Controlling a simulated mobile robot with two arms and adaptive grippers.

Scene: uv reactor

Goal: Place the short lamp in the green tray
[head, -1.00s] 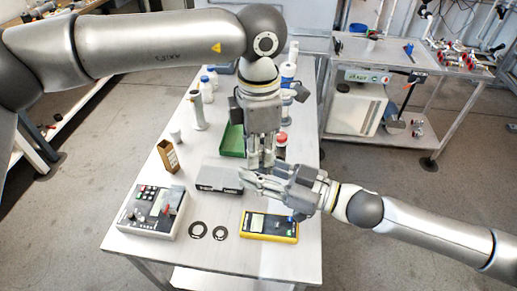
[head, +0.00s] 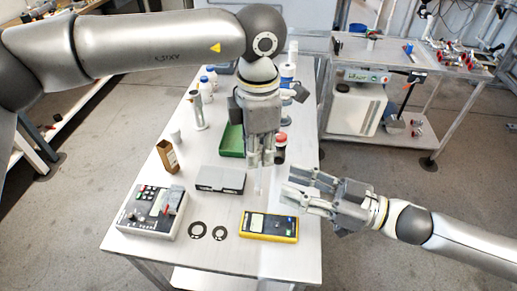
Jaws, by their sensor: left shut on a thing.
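The green tray (head: 231,142) sits on the table, partly hidden behind my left gripper. My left gripper (head: 261,160) points down just right of the tray's front corner, above the table. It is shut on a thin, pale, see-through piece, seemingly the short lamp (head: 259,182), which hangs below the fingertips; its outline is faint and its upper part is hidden. My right gripper (head: 296,194) is to the right and nearer, apart from the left gripper, with its fingers spread and nothing seen between them.
A grey box (head: 220,180) stands in front of the tray. A red-capped jar (head: 280,148) is close to the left gripper's right. A yellow meter (head: 269,226), two black rings (head: 198,230), a control box (head: 152,211) and a brown carton (head: 167,156) also stand on the table.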

